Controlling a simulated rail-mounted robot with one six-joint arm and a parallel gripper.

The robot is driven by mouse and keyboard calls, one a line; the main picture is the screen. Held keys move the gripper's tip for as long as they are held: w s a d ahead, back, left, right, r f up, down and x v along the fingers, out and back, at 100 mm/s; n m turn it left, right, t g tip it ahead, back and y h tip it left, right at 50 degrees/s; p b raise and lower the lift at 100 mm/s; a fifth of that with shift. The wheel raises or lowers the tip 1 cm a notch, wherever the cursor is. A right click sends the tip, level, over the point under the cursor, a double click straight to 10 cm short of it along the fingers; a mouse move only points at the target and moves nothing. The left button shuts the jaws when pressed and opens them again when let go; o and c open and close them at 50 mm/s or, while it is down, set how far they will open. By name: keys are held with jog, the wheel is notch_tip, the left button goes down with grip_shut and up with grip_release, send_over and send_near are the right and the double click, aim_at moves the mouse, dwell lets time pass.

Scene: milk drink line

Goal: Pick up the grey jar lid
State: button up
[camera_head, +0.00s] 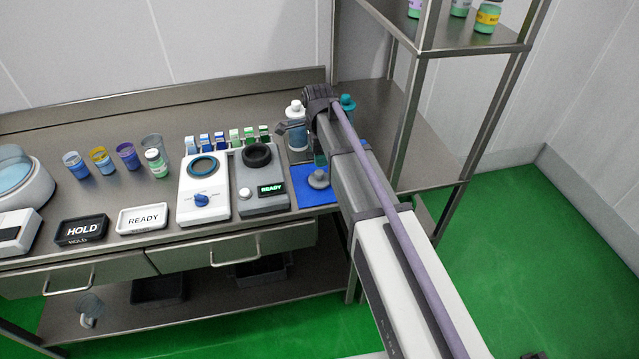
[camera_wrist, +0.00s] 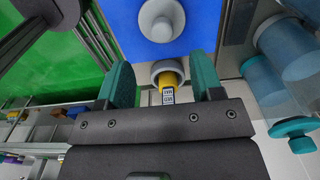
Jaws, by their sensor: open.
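The grey jar lid (camera_head: 319,179) lies on a blue mat (camera_head: 308,199) at the right end of the steel counter, knob up. In the wrist view the lid (camera_wrist: 162,22) is at the top centre on the blue mat (camera_wrist: 196,32), beyond the fingertips. My gripper (camera_wrist: 163,82) is open, with its two teal fingers apart. A small round grey-rimmed container (camera_wrist: 160,70) with a yellow part and a dark-and-white label shows between the fingers in this view. I cannot tell its depth from the fingers. My arm hides part of the mat in the head view.
A white-capped bottle (camera_head: 297,128) and a teal-capped bottle (camera_head: 347,103) stand behind the mat. A white device (camera_head: 204,190) and several cups are further left. A steel rack (camera_head: 440,45) rises at right.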

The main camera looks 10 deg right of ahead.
aim_at(319, 172)
notch_tip(319, 172, down, 9)
jog(key=b, duration=0.7)
jog(key=shift+w+d+f, duration=0.1)
jog(key=shift+w+d, duration=0.05)
jog(key=shift+r, duration=0.3)
grip_shut()
notch_tip(319, 172, up, 10)
jog(key=p, duration=1)
jog(key=shift+r, duration=0.2)
